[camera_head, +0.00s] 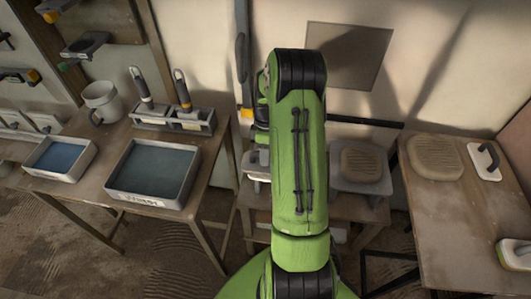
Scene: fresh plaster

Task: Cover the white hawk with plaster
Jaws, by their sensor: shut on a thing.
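My green arm rises through the middle of the head view and hides what lies behind it. Its gripper is out of sight, so what it holds does not show. A pale square board (344,184) with a ridged brown plaster-like slab (362,165) on it stands right of my arm. I cannot tell whether this is the white hawk. A white plate with a dark handle (486,162) lies on the right table, beside a ridged, rounded beige slab (435,157). It is also a possible hawk.
The left table (203,185) carries a large water tray (152,174), a smaller tray (59,158), a mug-like bucket (101,102) and a rack (172,120) with two handled tools. The right table (440,210) has a clear middle and a yellow-edged tool (515,254). A grey square (348,55) is on the wall.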

